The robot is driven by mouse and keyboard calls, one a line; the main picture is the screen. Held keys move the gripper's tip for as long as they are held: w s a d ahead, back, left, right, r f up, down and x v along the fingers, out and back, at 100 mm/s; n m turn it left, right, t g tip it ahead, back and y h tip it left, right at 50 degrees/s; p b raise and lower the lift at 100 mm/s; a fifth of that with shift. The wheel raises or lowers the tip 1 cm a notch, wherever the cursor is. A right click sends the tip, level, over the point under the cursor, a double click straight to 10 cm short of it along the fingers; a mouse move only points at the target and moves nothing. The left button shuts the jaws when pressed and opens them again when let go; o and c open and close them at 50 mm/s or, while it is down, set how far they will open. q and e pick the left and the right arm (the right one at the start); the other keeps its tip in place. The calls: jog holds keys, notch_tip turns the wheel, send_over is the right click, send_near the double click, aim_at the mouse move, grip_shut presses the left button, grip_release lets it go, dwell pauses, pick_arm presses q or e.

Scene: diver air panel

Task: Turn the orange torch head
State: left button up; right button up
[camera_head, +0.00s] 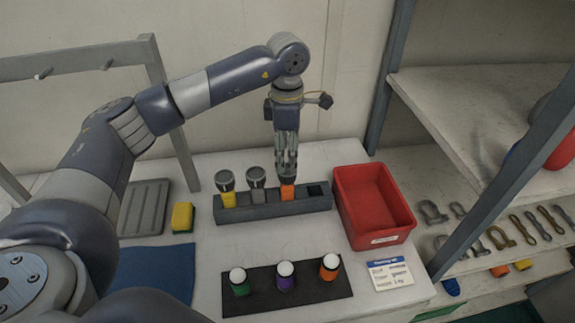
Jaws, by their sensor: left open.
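The orange torch (287,193) stands upright in a grey rack (262,212), right of a yellow torch (228,196) and a grey torch (257,191). Its dark head is partly hidden by my fingers. My left gripper (286,170) points straight down over the orange torch, with its fingertips at the head. The fingers are open; whether they touch the head cannot be told. My right gripper is not in view.
A red bin (374,205) stands right of the rack. A dark mat (262,298) in front holds green, purple and orange bottles with white tops. A yellow sponge (182,217), blue cloth (160,272) and grey tray (145,208) lie left. A shelf post (505,185) rises right.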

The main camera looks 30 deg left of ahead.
aim_at(287, 169)
pick_arm(q)
notch_tip(287, 169, up, 5)
jog(key=shift+r, duration=0.2)
dwell(1.3)
